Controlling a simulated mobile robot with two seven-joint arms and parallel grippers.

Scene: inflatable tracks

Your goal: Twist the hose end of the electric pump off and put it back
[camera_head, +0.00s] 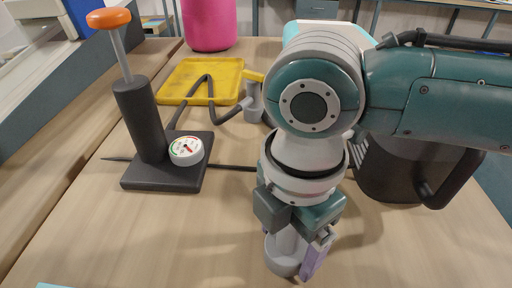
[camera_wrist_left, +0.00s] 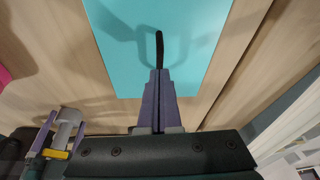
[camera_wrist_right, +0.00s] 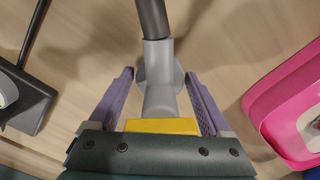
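A grey hose end with a round foot and a yellow part (camera_wrist_right: 160,126) stands between the fingers of my right gripper (camera_wrist_right: 160,95). The fingers are apart, with gaps on both sides. A dark hose (camera_wrist_right: 152,18) leaves its top. In the head view the grey fitting (camera_head: 282,256) shows under my right gripper (camera_head: 300,248); the arm hides its hose. A dark body with a handle (camera_head: 388,175), apparently the electric pump, stands partly behind my right arm. My left gripper (camera_wrist_left: 159,88) is shut over a cyan sheet (camera_wrist_left: 190,30); a dark hook shape shows at its tips, its nature unclear.
A hand pump (camera_head: 140,115) with an orange handle and a gauge stands left. Behind it are a yellow tray (camera_head: 172,78), another grey fitting (camera_head: 252,108) and a pink cylinder (camera_head: 208,25). A pink object (camera_wrist_right: 285,100) lies right in the right wrist view.

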